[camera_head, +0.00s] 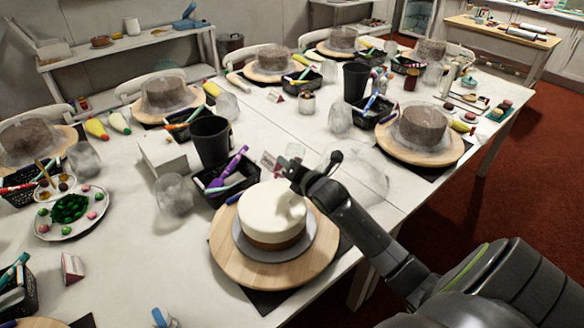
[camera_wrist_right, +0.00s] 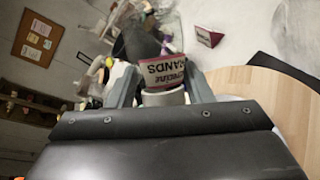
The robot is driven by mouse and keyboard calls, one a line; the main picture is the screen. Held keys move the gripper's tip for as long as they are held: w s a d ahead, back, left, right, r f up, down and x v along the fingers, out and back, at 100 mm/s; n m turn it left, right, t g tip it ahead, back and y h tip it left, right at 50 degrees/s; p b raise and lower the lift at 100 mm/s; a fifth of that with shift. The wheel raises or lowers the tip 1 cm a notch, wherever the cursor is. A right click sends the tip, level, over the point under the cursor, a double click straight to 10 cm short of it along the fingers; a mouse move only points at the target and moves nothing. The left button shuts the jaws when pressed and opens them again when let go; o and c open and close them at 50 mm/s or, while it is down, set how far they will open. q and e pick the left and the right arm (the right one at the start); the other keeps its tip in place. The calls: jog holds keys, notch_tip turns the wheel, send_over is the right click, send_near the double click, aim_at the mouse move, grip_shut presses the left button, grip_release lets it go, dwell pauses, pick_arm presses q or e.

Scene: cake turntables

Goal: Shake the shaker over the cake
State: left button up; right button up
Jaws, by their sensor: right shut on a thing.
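The cake (camera_head: 268,212) has a smooth white top and a brown lower band. It sits on a grey board on a round wooden turntable (camera_head: 232,268), whose wood also shows in the right wrist view (camera_wrist_right: 245,82). My right gripper (camera_head: 290,168) reaches in from the right, above the cake's far edge. My arm and gripper partly hide the shaker in the head view. My left gripper is not in view.
A black basket of pens (camera_head: 225,180) and a black cup (camera_head: 210,140) stand just behind the turntable. Clear cups stand nearby. A plate of decorations (camera_head: 45,225) lies to the left. Several other turntables with brown cakes stand around the white table.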

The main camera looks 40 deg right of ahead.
dwell(0.3)
jog(key=shift+w+d+r+p, duration=0.2)
jog(key=shift+r+p, duration=0.25)
jog(key=shift+s+a+f, duration=0.2)
jog(key=shift+a+f, duration=0.05)
jog(key=shift+f, duration=0.2)
jog(key=shift+n+t+b, duration=0.3)
jog(key=shift+n+b, duration=0.1)
jog(key=shift+b, duration=0.15)
jog(key=shift+r, duration=0.1)
jog(key=shift+a, duration=0.1)
